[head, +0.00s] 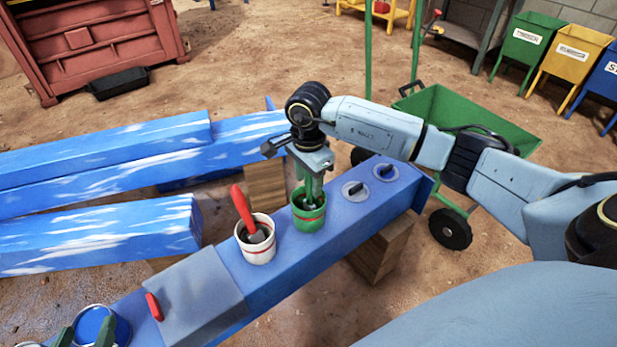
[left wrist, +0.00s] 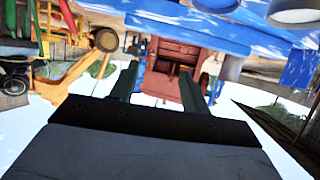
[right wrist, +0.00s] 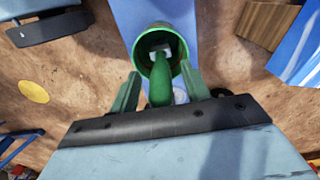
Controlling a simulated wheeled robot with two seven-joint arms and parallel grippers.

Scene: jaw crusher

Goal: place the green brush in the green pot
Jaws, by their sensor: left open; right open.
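The green pot (head: 309,221) stands upright on the blue beam, with a red band round it. It also shows from above in the right wrist view (right wrist: 142,52). The green brush (right wrist: 160,82) has its lower end inside this pot, its handle rising toward my right gripper. My right gripper (head: 314,182) is above the pot, its fingers open on either side of the handle (right wrist: 160,92). In the head view the fingers largely hide the brush. My left gripper (head: 84,336) is open and empty at the bottom left; its fingers also show in the left wrist view (left wrist: 158,88).
A white pot (head: 260,252) with a red-handled brush (head: 243,208) stands beside the green pot. Two round lids (head: 355,191) lie farther along the beam. A grey sheet (head: 200,295) and a blue can (head: 90,322) are nearer me. A green wheelbarrow (head: 465,118) stands behind.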

